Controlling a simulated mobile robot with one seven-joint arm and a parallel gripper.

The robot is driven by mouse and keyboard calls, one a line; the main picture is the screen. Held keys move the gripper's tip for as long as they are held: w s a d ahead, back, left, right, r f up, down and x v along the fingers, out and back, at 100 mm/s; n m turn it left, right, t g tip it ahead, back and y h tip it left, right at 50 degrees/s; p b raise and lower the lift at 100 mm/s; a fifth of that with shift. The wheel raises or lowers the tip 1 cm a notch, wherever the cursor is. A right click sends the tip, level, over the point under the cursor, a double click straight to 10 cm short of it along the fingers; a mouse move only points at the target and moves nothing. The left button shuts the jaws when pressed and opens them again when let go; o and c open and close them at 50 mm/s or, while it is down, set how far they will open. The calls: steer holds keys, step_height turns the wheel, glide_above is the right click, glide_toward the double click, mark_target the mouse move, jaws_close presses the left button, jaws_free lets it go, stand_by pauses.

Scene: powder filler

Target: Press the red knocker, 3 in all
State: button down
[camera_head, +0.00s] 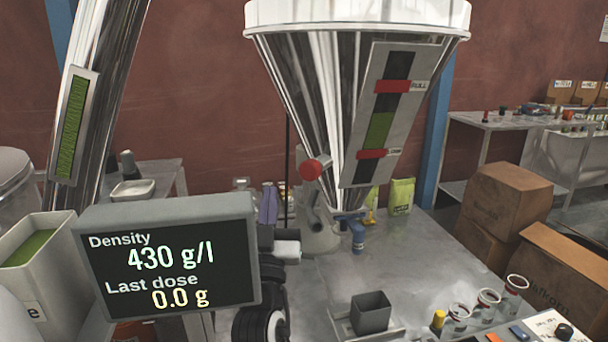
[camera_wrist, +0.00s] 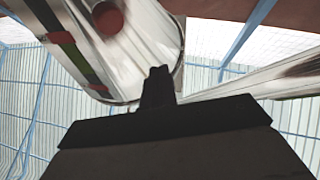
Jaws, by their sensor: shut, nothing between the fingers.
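In the wrist view the knocker (camera_wrist: 107,18) shows at the top, up and left of my fingertips, with a visible gap in the picture. My gripper (camera_wrist: 157,75) is dark, with its fingers together and nothing between them; it points toward the hopper. I cannot tell the depth between the fingertips and the knocker. In the head view the fingers are hard to make out, partly behind the display.
The display (camera_head: 165,255) reads density 430 g/l and last dose 0.0 g. A grey square cup (camera_head: 370,312) stands below the hopper, with several glass jars (camera_head: 487,303) to the right. Cardboard boxes (camera_head: 505,205) stand further right. The metal tabletop (camera_head: 440,250) has clear room.

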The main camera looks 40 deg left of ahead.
mark_target(306, 170)
steer(key=shift+w, duration=0.1)
steer(key=w+p, duration=0.2)
steer(key=w, duration=0.6)
steer(key=shift+w+a+p, duration=0.3)
steer(key=shift+w+p, duration=0.05)
steer(key=shift+p, duration=0.05)
stand_by(1.9)
steer(key=shift+w, duration=0.45)
steer(key=shift+w+a, duration=0.1)
steer(key=shift+w, duration=0.85)
stand_by(0.8)
steer(key=shift+s, duration=0.1)
steer(key=s+b, duration=0.1)
steer(key=s, duration=0.1)
steer(key=shift+s, duration=0.3)
stand_by(0.4)
